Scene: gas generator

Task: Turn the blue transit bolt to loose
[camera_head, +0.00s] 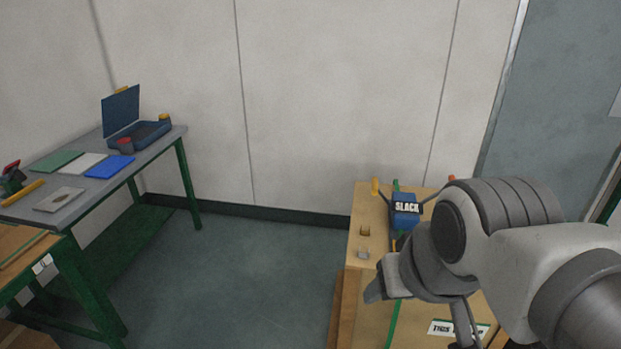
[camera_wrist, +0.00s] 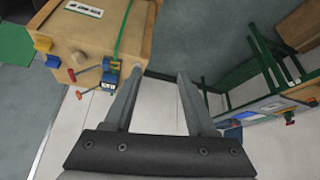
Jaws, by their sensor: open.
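A blue knob (camera_wrist: 43,44) sits at the edge of the wooden crate (camera_wrist: 95,45) in the wrist view, with a yellow knob (camera_wrist: 52,60) beside it; this blue knob looks like the transit bolt, but its setting is too small to read. My gripper (camera_wrist: 159,75) is open and empty, its fingers apart to the right of the crate. In the head view my arm covers part of the crate (camera_head: 418,315), and I cannot make out the blue knob there.
A blue block marked SLACK (camera_head: 405,208) sits on the crate by a green strap (camera_head: 393,322). A grey-topped bench (camera_head: 75,208) with an open blue case (camera_head: 140,133) stands left. The floor (camera_head: 265,275) between is clear.

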